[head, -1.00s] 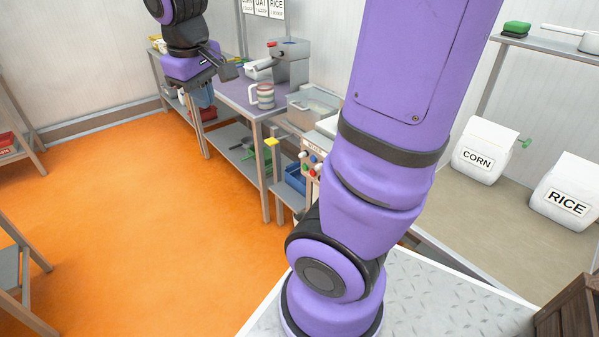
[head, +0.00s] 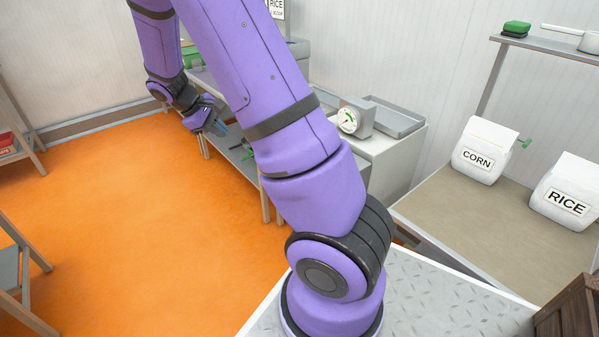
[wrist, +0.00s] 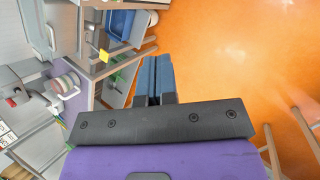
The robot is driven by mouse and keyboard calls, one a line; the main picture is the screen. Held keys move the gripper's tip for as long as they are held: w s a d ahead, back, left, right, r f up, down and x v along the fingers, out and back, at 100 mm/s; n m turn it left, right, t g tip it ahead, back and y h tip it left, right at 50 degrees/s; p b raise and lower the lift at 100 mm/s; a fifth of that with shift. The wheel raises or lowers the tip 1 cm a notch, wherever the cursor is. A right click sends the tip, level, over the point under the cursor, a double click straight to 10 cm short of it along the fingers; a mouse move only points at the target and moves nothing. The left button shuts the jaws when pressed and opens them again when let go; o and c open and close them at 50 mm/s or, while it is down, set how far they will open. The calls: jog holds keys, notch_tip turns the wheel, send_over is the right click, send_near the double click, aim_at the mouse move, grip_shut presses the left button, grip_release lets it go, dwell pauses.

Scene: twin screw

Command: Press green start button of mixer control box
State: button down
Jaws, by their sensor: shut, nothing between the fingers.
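My gripper (head: 218,127) is shut and empty, held over the orange floor in front of the workbench. Its blue fingertips show together in the wrist view (wrist: 157,78), pointing toward the floor and bench side. The mixer control box is hidden behind my arm in the head view. In the wrist view, a small pale panel with a reddish spot (wrist: 149,17) at the top edge, beside a blue bin, may be the control box. I cannot make out the green start button. My gripper is apart from that panel.
The blue bin (wrist: 120,23), a yellow item (wrist: 104,56) and a striped mug (wrist: 66,85) are around the bench. A dial scale (head: 349,120) and grey tray (head: 394,117) stand on a white counter. Corn (head: 481,150) and rice (head: 566,190) bags sit right. The orange floor (head: 130,220) is open.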

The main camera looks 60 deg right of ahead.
jog(key=d+f+n+h, duration=0.4)
jog(key=d+f, duration=0.2)
jog(key=f, duration=0.5)
jog(key=d+f+n+g+h, duration=0.1)
jog(key=d+f+n+h, duration=0.2)
jog(key=d+f, duration=0.4)
jog(key=d+f+n+g+h, duration=0.1)
jog(key=d+f+n+h, duration=0.3)
jog(key=f, duration=1.2)
jog(key=d, duration=0.3)
jog(key=shift+n+h, duration=0.3)
jog(key=shift+n, duration=0.1)
jog(key=shift+s, duration=0.1)
jog(key=x, duration=1.4)
